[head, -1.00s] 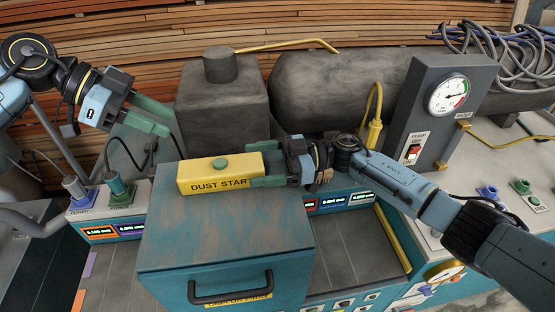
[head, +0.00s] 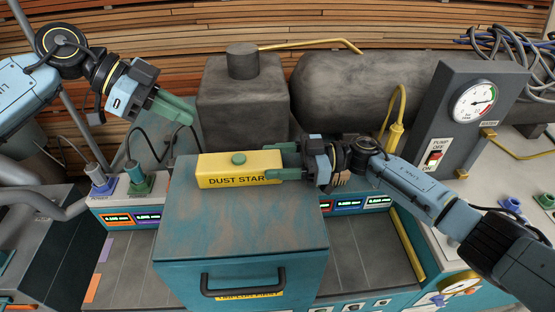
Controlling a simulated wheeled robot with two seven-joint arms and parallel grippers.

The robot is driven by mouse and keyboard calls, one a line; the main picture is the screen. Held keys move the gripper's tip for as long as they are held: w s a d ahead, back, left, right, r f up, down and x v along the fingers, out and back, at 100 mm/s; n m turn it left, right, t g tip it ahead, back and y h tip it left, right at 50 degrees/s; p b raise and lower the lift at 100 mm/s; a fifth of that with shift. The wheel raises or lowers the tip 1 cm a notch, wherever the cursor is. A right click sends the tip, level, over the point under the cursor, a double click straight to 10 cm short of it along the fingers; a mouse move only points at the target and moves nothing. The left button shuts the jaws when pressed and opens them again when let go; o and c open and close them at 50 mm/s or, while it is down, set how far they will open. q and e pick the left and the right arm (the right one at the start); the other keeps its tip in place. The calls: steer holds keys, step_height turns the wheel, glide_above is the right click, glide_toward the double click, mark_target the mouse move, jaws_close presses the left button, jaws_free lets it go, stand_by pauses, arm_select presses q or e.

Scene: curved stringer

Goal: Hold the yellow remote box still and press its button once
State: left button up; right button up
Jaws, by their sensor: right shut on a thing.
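The yellow remote box (head: 215,172), marked DUST STAR with the rest of the lettering covered, lies on top of the teal cabinet (head: 240,225). Its round green button (head: 239,158) faces up and is uncovered. My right gripper (head: 285,161) is shut on the right end of the yellow box, its green fingers on either side. My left gripper (head: 190,115) is in the air, up and to the left of the box and apart from it. Its green fingers lie close together with nothing visible between them.
A dark grey tank with a square block (head: 243,105) stands behind the box. A grey pump panel (head: 455,125) with a gauge and switch stands at right. Blue and green connectors (head: 138,180) with cables are at left. The cabinet top in front of the box is clear.

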arm_select(q)
jaws_close()
stand_by(1.4)
steer(key=m+t+y, duration=0.4)
steer(key=m+t, duration=0.2)
steer(key=m, duration=1.3)
glide_above(234, 160)
steer(key=shift+r, duration=0.45)
steer(key=shift+f, duration=4.45)
